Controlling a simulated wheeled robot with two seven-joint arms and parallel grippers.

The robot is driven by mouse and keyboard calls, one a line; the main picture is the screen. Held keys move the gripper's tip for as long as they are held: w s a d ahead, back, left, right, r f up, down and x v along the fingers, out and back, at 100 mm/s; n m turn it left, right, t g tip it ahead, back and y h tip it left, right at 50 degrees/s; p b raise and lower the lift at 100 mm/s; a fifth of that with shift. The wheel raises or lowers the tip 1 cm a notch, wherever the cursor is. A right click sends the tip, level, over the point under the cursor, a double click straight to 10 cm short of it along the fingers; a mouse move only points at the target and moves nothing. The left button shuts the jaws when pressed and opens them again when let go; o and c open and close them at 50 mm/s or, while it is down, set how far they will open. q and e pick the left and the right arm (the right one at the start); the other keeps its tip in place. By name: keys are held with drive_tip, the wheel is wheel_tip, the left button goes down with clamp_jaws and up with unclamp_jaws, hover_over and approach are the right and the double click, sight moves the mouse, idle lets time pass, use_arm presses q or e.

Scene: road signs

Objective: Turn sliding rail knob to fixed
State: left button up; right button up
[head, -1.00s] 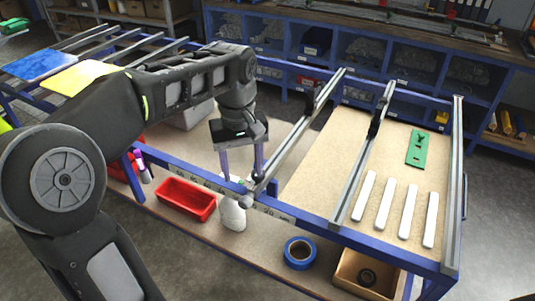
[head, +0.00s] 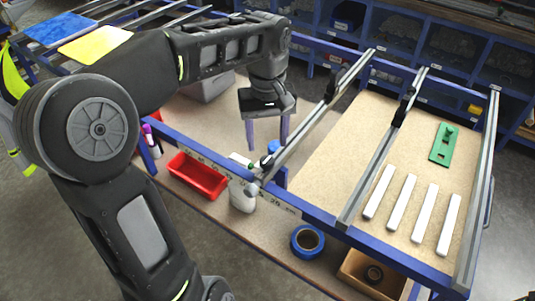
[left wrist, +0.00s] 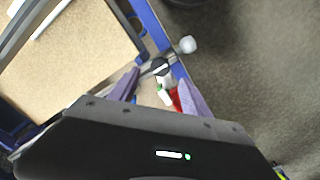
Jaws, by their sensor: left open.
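The left sliding rail (head: 312,122) slants across the blue table frame. A small pale round knob (head: 253,189) is at its near end, above the ruler strip. In the left wrist view a pale round piece (left wrist: 188,45) sticks out past the blue beam, and a dark round piece (left wrist: 159,67) sits beside it; I cannot tell which setting the knob is in. My left gripper (head: 267,147) is open and empty, above and behind the rail's near end, apart from the knob. Its purple fingers also show in the left wrist view (left wrist: 158,84). My right gripper is not in view.
A second rail (head: 383,150) and a right rail (head: 478,190) cross the board (head: 350,140). White strips (head: 401,207) and a green plate (head: 443,145) lie on it.

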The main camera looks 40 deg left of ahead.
sight(267, 160)
use_arm(q)
wheel_tip(267, 160, down, 6)
drive_tip(key=shift+f, duration=0.1)
drive_tip(key=shift+c, duration=0.4)
clamp_jaws()
idle(0.4)
